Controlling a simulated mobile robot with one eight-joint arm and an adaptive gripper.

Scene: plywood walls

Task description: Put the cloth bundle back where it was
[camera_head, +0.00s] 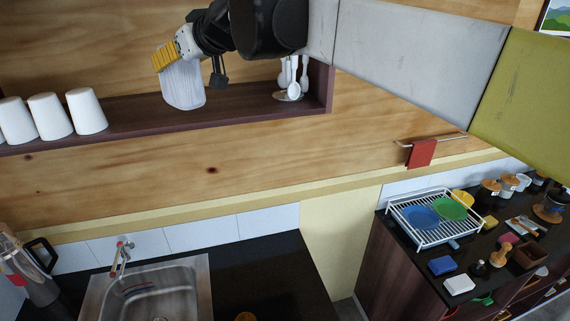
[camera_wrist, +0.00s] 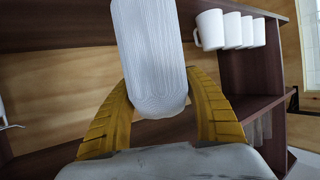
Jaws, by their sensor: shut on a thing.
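The cloth bundle (camera_head: 182,86) looks like a white, ribbed, rounded roll. It is roughly upright over the dark wooden shelf (camera_head: 238,101), between the row of cups and the spoons. I cannot tell whether its lower end touches the shelf board. My gripper (camera_head: 166,58) is shut on its upper part, with yellow ribbed fingers. In the wrist view the bundle (camera_wrist: 150,50) lies between the two yellow fingers of my gripper (camera_wrist: 158,85). The parts of the bundle behind the fingers are hidden.
White cups (camera_head: 86,110) stand in a row on the shelf to the left. White spoons (camera_head: 291,80) stand in a holder near the shelf's right end wall. Bare shelf lies on both sides of the bundle. A sink (camera_head: 150,290) and dark counter (camera_head: 262,270) are below.

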